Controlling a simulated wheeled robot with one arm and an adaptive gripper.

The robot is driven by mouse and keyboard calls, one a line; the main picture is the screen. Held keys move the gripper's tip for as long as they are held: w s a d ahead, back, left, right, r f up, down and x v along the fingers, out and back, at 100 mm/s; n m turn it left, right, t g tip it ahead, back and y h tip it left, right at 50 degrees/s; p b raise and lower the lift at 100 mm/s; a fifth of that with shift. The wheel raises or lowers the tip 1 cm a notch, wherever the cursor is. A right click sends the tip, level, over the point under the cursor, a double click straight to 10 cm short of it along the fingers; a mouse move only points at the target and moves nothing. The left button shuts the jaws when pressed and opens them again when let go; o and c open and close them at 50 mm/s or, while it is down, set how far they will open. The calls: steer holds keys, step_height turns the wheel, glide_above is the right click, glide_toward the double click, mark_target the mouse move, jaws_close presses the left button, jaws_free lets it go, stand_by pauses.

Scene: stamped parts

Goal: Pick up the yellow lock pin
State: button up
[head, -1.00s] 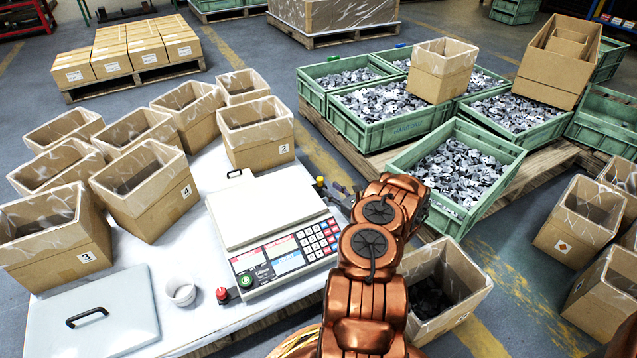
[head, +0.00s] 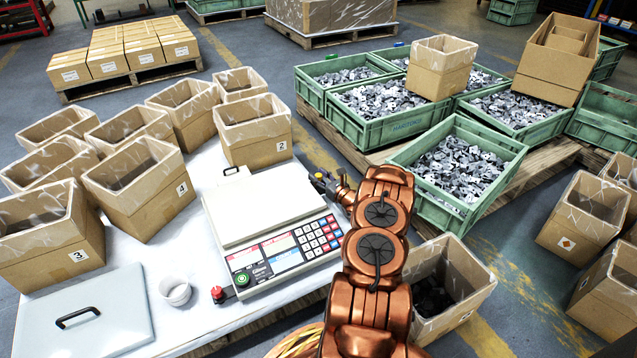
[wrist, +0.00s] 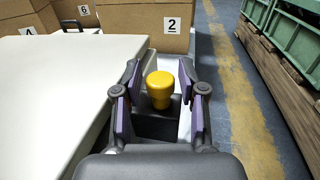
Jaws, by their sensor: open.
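The yellow lock pin (wrist: 159,88) stands upright in the wrist view, with a rounded knob on top and a narrower neck below. It is beside the right edge of the white weighing scale (head: 265,205). My gripper (wrist: 158,92) is open, with one purple-padded finger on each side of the pin and a gap showing at both sides. In the head view my gripper (head: 326,183) is at the scale's upper right corner and mostly hides the pin.
A red knob (head: 218,294) is at the scale's lower left corner, near a small white cup (head: 175,290). Box 2 (head: 254,134) stands just beyond the gripper. Green crates of metal parts (head: 455,170) are to the right. A grey lidded panel (head: 88,318) lies front left.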

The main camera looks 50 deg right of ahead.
steer(key=shift+w, duration=0.15)
steer(key=shift+c, duration=0.2)
jaws_close()
